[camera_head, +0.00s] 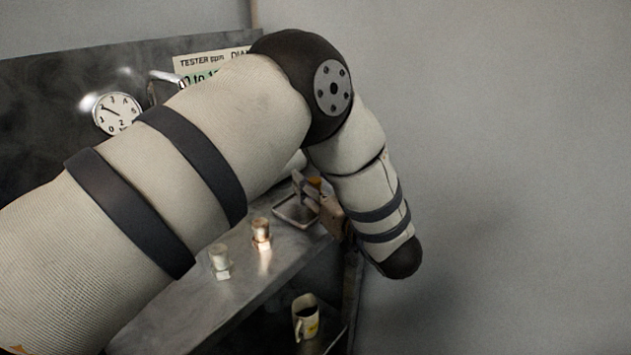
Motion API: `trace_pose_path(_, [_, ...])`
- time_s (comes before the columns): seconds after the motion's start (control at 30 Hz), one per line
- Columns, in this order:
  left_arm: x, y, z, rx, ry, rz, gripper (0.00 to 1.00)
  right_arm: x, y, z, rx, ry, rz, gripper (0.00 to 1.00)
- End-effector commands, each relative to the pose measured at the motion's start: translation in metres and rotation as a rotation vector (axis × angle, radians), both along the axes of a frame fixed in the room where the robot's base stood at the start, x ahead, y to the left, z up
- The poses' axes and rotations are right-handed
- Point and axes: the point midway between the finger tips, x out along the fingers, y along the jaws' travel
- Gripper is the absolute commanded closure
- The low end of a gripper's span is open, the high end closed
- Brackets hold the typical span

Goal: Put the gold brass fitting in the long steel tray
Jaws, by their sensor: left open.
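My left arm comes in from the left and covers much of the bench. My left gripper (303,192) is open, low over a small steel tray (288,221) at the bench's far right end. The arm hides part of this tray, and I cannot tell its full length. A small orange-gold piece (315,182) shows just behind the gripper, partly hidden; I cannot tell whether it is the gold brass fitting. A copper-coloured fitting (261,232) and a pale silver fitting (220,260) stand upright on the bench, apart from the gripper. My right gripper is not in view.
The metal bench (245,274) has clear room around the two standing fittings. A white mug (305,317) stands on a lower shelf. A round dial gauge (116,112) and a tester sign (205,62) are at the back panel. A plain wall is at right.

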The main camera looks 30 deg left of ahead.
Motion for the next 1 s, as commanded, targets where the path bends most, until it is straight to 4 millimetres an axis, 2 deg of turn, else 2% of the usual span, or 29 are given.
trace_pose_path(0.07, [-0.003, -0.009, 0.003, -0.001, -0.002, -0.003, 0.60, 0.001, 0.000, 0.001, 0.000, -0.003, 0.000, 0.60])
trace_pose_path(0.3, [-0.032, -0.067, 0.002, -0.001, 0.000, -0.004, 0.60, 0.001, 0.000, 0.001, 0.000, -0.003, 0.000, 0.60])
trace_pose_path(0.5, [-0.050, -0.100, 0.002, -0.001, -0.002, -0.002, 0.60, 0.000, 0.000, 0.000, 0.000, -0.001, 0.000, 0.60])
trace_pose_path(0.63, [-0.054, -0.107, 0.003, 0.000, -0.001, 0.001, 0.60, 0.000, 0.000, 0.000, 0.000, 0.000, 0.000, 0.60])
trace_pose_path(1.0, [-0.054, -0.107, 0.003, 0.000, -0.001, 0.001, 0.60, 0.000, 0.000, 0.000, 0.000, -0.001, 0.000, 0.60])
